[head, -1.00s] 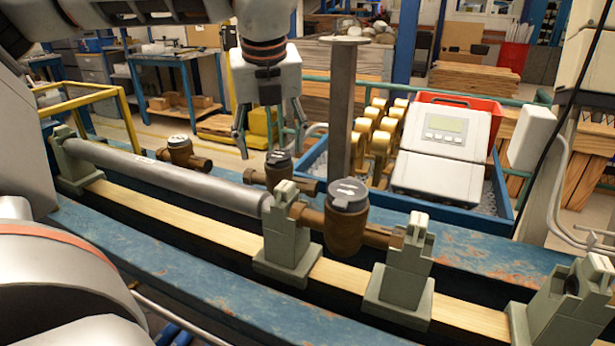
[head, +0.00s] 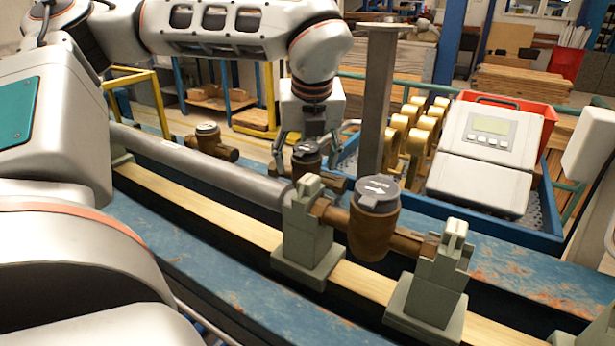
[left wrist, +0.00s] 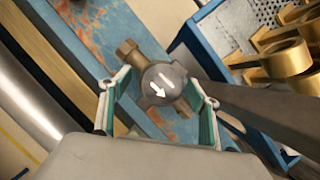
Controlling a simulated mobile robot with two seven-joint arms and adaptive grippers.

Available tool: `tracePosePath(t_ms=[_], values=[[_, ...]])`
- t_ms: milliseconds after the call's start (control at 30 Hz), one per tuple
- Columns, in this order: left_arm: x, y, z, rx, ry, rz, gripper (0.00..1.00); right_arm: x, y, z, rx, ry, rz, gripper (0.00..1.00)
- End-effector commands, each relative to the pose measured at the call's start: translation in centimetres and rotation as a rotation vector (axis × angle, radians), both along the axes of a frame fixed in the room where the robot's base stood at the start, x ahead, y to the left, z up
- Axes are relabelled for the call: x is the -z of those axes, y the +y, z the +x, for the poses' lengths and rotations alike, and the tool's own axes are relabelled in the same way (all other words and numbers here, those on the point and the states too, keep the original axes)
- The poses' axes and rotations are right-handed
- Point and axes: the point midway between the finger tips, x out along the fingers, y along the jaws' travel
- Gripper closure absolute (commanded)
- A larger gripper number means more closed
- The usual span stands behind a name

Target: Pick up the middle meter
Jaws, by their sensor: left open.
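Three bronze meters with dark caps show in the head view. The middle meter (head: 307,157) lies on the blue bench behind the long grey pipe. Another meter (head: 209,140) lies to its left, and the nearest meter (head: 374,205) is held between clamps. My left gripper (head: 307,147) points down over the middle meter. In the left wrist view the open fingers (left wrist: 159,98) stand on either side of its round cap (left wrist: 163,84), which bears a white arrow. I cannot tell whether they touch it. My right gripper is out of view.
A grey post (head: 376,100) stands just right of the middle meter. Green-grey clamps (head: 309,235) stand along the front beam.

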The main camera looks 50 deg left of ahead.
Motion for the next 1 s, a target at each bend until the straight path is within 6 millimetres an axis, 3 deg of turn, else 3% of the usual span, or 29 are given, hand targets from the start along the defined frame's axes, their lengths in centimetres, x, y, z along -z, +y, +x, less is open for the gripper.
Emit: tracePosePath(t_ms=[100, 133, 300, 367, 733, 867, 1000], values=[[-0.1, 0.0, 0.0, 0.000, -0.001, 0.000, 0.38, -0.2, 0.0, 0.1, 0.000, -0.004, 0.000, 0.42], [-0.1, 0.0, 0.0, 0.000, -0.001, -0.001, 0.44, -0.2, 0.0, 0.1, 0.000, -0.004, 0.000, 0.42], [-0.1, 0.0, 0.0, 0.000, 0.000, 0.000, 0.88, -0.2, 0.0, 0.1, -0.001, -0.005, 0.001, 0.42], [0.0, 0.0, 0.0, 0.000, 0.000, 0.000, 1.00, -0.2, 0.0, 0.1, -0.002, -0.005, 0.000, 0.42], [-1.2, 0.0, 0.1, 0.001, -0.006, 0.002, 1.00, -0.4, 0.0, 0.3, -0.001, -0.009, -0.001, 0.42], [-3.4, 0.0, 0.1, -0.001, -0.011, 0.002, 1.00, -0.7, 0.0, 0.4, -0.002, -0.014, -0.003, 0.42], [-6.8, 0.0, 0.0, 0.000, -0.015, 0.005, 1.00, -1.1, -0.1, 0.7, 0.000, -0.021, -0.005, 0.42]])
